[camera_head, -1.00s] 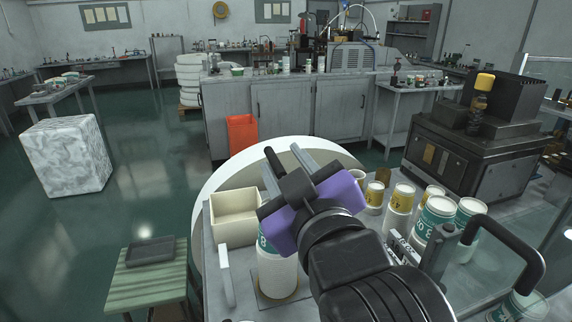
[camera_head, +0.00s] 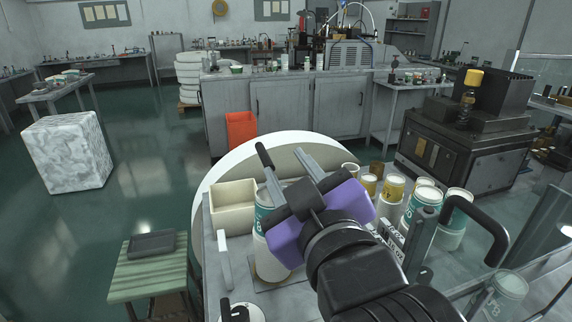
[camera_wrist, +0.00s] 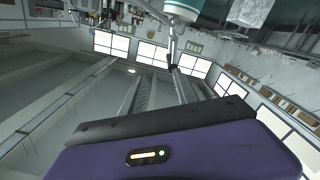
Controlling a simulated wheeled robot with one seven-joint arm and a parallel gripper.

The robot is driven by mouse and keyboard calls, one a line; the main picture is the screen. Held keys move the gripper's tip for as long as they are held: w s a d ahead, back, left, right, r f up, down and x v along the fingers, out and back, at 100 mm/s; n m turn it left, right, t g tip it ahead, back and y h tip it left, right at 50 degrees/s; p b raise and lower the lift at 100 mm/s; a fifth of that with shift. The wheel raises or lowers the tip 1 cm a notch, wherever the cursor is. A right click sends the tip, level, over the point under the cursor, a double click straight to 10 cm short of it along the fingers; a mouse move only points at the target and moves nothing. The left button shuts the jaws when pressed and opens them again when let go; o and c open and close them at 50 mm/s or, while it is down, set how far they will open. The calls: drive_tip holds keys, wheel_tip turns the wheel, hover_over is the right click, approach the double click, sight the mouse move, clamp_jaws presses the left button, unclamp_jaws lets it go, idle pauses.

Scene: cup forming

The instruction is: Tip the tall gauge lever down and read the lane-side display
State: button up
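My gripper (camera_head: 290,172), with a purple body, is over the table in the head view; its grey fingers are apart. A dark grip (camera_head: 264,155), which looks like the top of the tall gauge lever, stands upright and slightly tilted by the left finger. Contact cannot be told, and its lower part is hidden. In the wrist view, a thin metal rod (camera_wrist: 180,88) with a dark collar rises beyond the purple body. A small plate with dark lettering (camera_head: 392,238) stands right of my wrist; I cannot tell whether it is the display, and no reading is legible.
A white and teal cup stack (camera_head: 267,262) stands left of my gripper, near a cream bin (camera_head: 234,208). Several cups, including a yellow-banded one (camera_head: 394,190), stand to the right. A black looped handle (camera_head: 493,225) and clear panels border the right side.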

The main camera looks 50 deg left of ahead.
drive_tip(key=v, duration=0.6)
drive_tip(key=shift+s+d, duration=0.15)
drive_tip(key=shift+d, duration=0.1)
idle(0.3)
idle(0.4)
drive_tip(key=shift+c, duration=1.4)
drive_tip(key=shift+n+h, duration=0.3)
drive_tip(key=shift+n, duration=0.4)
drive_tip(key=s+a+f, duration=0.1)
drive_tip(key=f, duration=0.1)
drive_tip(key=s+a+f, duration=0.1)
drive_tip(key=f, duration=0.1)
drive_tip(key=s+a+f, duration=0.1)
drive_tip(key=f, duration=0.1)
drive_tip(key=shift+s+a+b, duration=0.1)
drive_tip(key=shift+a+b, duration=0.05)
drive_tip(key=shift+b, duration=0.2)
clamp_jaws()
drive_tip(key=s+a+f+n+t, duration=0.3)
drive_tip(key=s+n, duration=0.1)
drive_tip(key=n, duration=0.8)
drive_tip(key=w+a+r+n+t+p, duration=0.1)
drive_tip(key=w+a+r+n+p, duration=0.2)
drive_tip(key=w, duration=0.5)
drive_tip(key=shift+a+r+n, duration=0.6)
drive_tip(key=shift+a+r, duration=0.65)
drive_tip(key=shift+a, duration=0.6)
